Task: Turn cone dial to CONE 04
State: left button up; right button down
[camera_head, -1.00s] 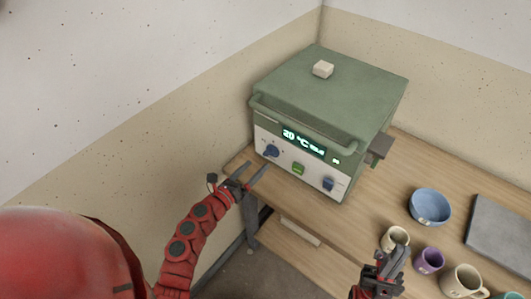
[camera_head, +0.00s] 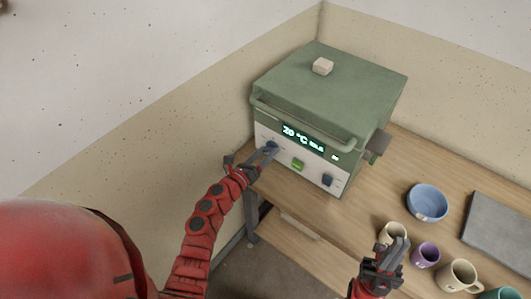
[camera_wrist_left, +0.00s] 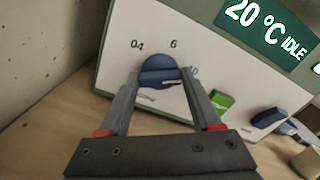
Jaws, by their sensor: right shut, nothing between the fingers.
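The blue cone dial (camera_head: 271,146) is on the left of the kiln's white front panel. In the left wrist view the dial (camera_wrist_left: 158,68) has a raised bar lying roughly level, with marks 04 at its left, 6 above and 10 at its right. I cannot tell which mark it points at. My left gripper (camera_head: 268,153) is at the dial. In the left wrist view its fingers (camera_wrist_left: 160,78) are apart, one on each side of the dial; contact is unclear. My right gripper (camera_head: 398,247) is shut and empty near the cups.
The green kiln (camera_head: 330,90) has a front handle bar, a display reading 20 °C IDLE, a green button (camera_head: 298,163) and another blue knob (camera_head: 328,180). A blue bowl (camera_head: 427,203), several cups and a grey slab (camera_head: 500,235) are on the wooden table at right.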

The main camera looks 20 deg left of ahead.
pick_arm(q)
jog(key=c, duration=0.6)
jog(key=shift+d+f+n+b, duration=0.15)
jog(key=shift+n+b, duration=0.15)
jog(key=shift+b, duration=0.65)
jog(key=shift+f+n+b, duration=0.15)
jog(key=shift+n+b, duration=0.45)
jog(key=shift+b, duration=0.4)
jog(key=shift+n+b, duration=0.35)
jog(key=shift+n, duration=0.05)
jog(key=shift+r+n, duration=0.25)
jog(key=shift+n, duration=0.75)
jog(key=n+p, duration=0.1)
jog(key=n, duration=0.3)
jog(key=shift+a, duration=0.2)
jog(key=n+p, duration=0.2)
jog(key=n, duration=0.3)
jog(key=n+p, duration=0.3)
jog(key=n, duration=0.2)
jog(key=n+p, duration=0.1)
jog(key=n, duration=0.2)
jog(key=shift+n+p, duration=0.3)
jog(key=shift+p, duration=0.1)
jog(key=shift+f+n+p, duration=0.2)
jog(key=shift+n+p, duration=0.2)
jog(key=shift+n, duration=0.4)
